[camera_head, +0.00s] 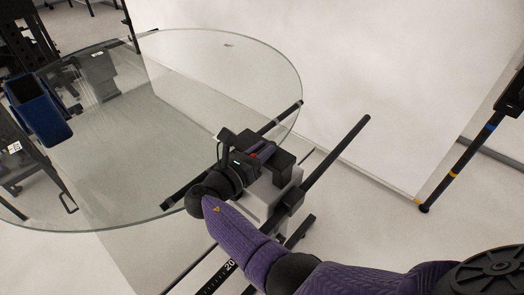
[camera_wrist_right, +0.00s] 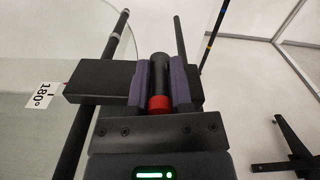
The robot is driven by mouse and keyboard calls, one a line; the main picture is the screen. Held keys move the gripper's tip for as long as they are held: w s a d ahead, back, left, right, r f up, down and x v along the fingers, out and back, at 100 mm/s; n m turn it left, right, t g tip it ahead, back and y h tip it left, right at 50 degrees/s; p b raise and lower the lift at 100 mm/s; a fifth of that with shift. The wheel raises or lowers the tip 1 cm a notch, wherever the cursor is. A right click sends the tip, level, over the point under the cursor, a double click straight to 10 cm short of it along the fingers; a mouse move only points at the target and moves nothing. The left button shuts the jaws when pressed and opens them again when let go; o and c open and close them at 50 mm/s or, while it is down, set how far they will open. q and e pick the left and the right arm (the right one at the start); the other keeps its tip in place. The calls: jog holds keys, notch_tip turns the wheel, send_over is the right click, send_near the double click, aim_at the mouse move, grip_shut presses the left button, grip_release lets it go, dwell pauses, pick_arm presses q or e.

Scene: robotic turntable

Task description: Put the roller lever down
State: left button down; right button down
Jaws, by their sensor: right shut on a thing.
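The roller lever (camera_wrist_right: 159,70) is a black cylinder with a red band at its lower end in the right wrist view. My right gripper (camera_wrist_right: 160,85) is shut on it, with one purple-lined finger on each side. In the head view, my right gripper (camera_head: 262,152) is at the right edge of the glass turntable (camera_head: 225,65), above a grey block with black rods. There the lever is mostly hidden by the gripper, with only a small red spot showing. My left gripper is out of view.
Black rods (camera_head: 338,160) run beside the turntable's right edge. A blue bin (camera_head: 40,112) stands at the left. A black pole with coloured bands (camera_head: 462,165) stands at the right.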

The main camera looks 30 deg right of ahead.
jog(key=shift+r, duration=0.1)
jog(key=c, duration=0.7)
grip_release()
jog(key=shift+o, duration=0.4)
jog(key=shift+w, duration=0.1)
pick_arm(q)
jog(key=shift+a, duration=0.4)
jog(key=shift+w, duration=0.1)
pick_arm(e)
jog(key=shift+a, duration=0.1)
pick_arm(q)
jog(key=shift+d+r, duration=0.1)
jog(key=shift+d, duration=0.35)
pick_arm(e)
jog(key=v, duration=0.7)
jog(key=shift+a, duration=0.2)
